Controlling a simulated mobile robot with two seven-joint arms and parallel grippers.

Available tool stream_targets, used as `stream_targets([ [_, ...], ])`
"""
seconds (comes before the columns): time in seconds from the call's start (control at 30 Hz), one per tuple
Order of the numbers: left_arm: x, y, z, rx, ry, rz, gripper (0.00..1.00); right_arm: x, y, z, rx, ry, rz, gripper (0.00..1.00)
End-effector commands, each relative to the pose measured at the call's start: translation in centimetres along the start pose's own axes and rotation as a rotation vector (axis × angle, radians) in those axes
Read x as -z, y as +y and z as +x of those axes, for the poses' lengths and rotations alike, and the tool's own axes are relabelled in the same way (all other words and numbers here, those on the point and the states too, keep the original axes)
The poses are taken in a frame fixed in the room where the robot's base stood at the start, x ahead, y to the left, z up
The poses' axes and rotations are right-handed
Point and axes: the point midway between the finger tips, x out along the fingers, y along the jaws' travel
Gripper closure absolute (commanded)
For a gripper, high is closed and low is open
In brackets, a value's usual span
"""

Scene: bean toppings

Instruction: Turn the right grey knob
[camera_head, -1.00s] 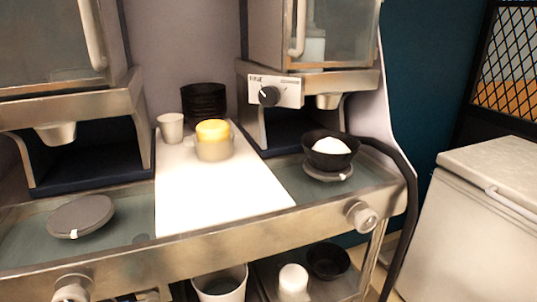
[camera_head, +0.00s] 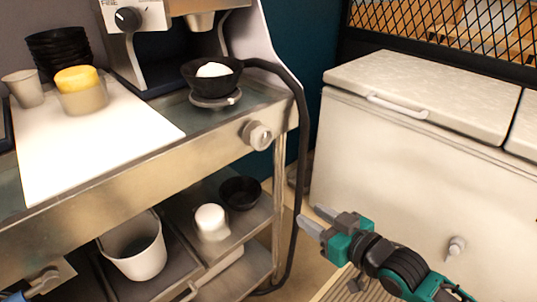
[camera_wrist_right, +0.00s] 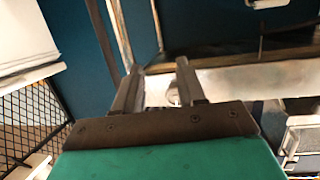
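The right grey knob (camera_head: 257,135) sticks out from the metal front edge of the counter, near its right end. My right gripper (camera_head: 315,218) is in the lower middle of the head view, apart from the knob, lower and to its right. Its two fingers are spread with nothing between them. They also show spread in the right wrist view (camera_wrist_right: 157,85), where a small round shape, possibly the knob, appears between them. What seems to be part of my left gripper (camera_head: 42,281) shows at the lower left corner; its fingers are not clear.
A black bowl (camera_head: 212,75) with a white mound stands on a round scale above the knob. A black hose (camera_head: 301,150) hangs just right of the knob. A white chest freezer (camera_head: 400,150) stands at the right. A white bucket (camera_head: 135,248) is on the lower shelf.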

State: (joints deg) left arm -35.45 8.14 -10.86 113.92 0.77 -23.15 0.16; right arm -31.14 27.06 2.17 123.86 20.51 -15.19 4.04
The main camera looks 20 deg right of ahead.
Motion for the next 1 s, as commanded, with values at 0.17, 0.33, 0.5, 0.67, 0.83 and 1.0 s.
stream_targets([
  [0.17, 0.0, 0.7, 1.7, -0.021, 0.028, -0.004, 0.57, 7.6, 1.2, -0.1, 0.090, 0.188, -0.011, 0.43],
  [0.33, 0.4, 1.0, 1.9, -0.031, 0.033, 0.000, 0.57, 10.9, 0.8, -0.7, 0.138, 0.254, -0.008, 0.26],
  [0.5, 0.7, 0.9, 1.7, -0.031, 0.035, 0.004, 0.57, 11.5, 0.7, 0.1, 0.140, 0.260, -0.004, 0.17],
  [0.67, 0.7, 0.8, 1.7, -0.030, 0.036, 0.006, 0.57, 12.0, 0.5, 1.7, 0.140, 0.262, -0.005, 0.17],
  [0.83, 0.5, 0.8, 1.7, -0.030, 0.035, 0.005, 0.57, 12.5, 0.2, 3.8, 0.138, 0.260, -0.003, 0.17],
  [1.0, 0.2, 0.8, 1.7, -0.030, 0.030, 0.003, 0.57, 13.0, -0.1, 6.0, 0.138, 0.259, -0.005, 0.17],
])
